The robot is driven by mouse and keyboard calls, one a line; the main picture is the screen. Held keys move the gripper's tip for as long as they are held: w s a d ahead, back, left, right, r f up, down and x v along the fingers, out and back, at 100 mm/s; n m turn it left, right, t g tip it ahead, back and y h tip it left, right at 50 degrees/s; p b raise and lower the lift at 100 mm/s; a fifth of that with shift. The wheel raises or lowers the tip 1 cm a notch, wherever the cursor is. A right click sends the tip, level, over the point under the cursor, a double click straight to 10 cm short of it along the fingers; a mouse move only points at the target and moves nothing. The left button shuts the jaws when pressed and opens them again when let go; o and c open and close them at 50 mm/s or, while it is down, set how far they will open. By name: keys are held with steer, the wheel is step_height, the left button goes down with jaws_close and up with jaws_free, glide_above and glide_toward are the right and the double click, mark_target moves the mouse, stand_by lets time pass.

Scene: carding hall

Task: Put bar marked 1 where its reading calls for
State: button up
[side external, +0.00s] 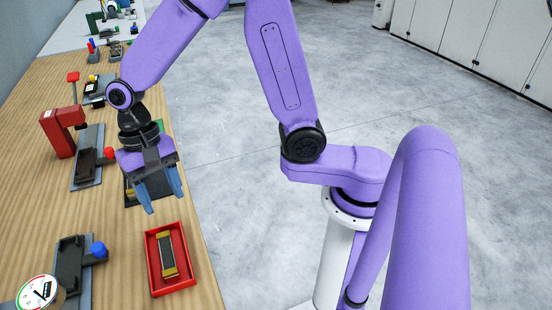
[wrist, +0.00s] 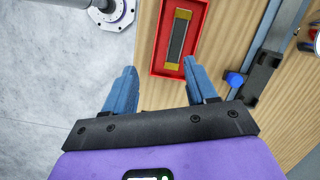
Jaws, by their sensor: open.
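My gripper (side external: 165,204) is open and empty, its two blue fingers pointing down above the wooden bench. In the wrist view my gripper (wrist: 160,66) shows its fingers apart, with the right one close to the red tray's near corner. A bar (side external: 168,256) with a dark middle and brass-coloured ends lies in a red tray (side external: 151,267), in front of my gripper in the side view. The bar (wrist: 179,38) lies lengthwise in the tray (wrist: 161,42) in the wrist view. I cannot read a mark on it. A dial gauge (side external: 40,292) stands at the bottom left, partly cut off; its reading is not legible.
A dark fixture with a blue knob (side external: 99,250) stands left of the tray. Farther back is one with a red knob (side external: 109,153), beside a red upright device (side external: 58,133). A dark tray (side external: 130,193) is partly hidden behind my gripper. The bench's right edge is close.

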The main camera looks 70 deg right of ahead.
steer(key=s+d+r+n+t, duration=0.1)
steer(key=s+d+n, duration=0.5)
steer(key=s+n, duration=0.2)
steer(key=s+d+r+n+t+h, duration=0.1)
steer(key=s+d+r+n, duration=0.1)
steer(key=s+d+n, duration=0.5)
steer(key=s+n, duration=0.2)
steer(key=s, duration=0.2)
steer(key=shift+d+r, duration=0.3)
